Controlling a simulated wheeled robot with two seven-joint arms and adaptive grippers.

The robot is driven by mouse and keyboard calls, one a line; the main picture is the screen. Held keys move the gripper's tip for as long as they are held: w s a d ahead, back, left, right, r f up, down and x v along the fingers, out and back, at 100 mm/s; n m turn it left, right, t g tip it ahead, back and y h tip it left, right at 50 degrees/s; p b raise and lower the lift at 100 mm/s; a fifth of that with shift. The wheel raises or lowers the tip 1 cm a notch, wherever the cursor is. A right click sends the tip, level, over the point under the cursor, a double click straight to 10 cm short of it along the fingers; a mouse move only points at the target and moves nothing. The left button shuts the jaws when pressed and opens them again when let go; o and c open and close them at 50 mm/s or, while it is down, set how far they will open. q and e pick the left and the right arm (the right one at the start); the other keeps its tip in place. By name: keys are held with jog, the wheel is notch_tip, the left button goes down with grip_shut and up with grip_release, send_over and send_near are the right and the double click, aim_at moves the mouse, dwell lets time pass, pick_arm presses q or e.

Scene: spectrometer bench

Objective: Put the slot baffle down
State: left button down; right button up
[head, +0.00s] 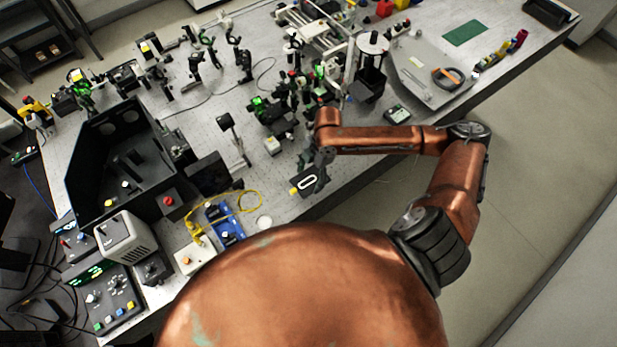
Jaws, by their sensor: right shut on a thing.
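The slot baffle (307,184) is a small dark plate with a pale oval slot outline and a yellow piece at its left side. My right gripper (316,174) is shut on it near the front edge of the optical bench (345,178). The baffle looks tilted, with its slot face turned up toward the camera. I cannot tell whether it touches the bench top. My left gripper and arm are not in view.
A black open enclosure (85,165) stands at the left. Bare bench shows around the gripper.

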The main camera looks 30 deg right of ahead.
aim_at(309, 174)
jog(key=w+f, duration=0.1)
jog(key=w+d+f, duration=0.1)
jog(key=f, duration=0.1)
jog(key=shift+w, duration=0.2)
jog(key=shift+d+p+x, duration=0.25)
jog(key=shift+p+x, duration=0.3)
jog(key=shift+x, duration=0.55)
jog(key=shift+f, duration=0.5)
jog(key=o, duration=1.3)
jog(key=shift+f, duration=0.1)
jog(key=b+v, duration=0.1)
jog(key=v, duration=1.1)
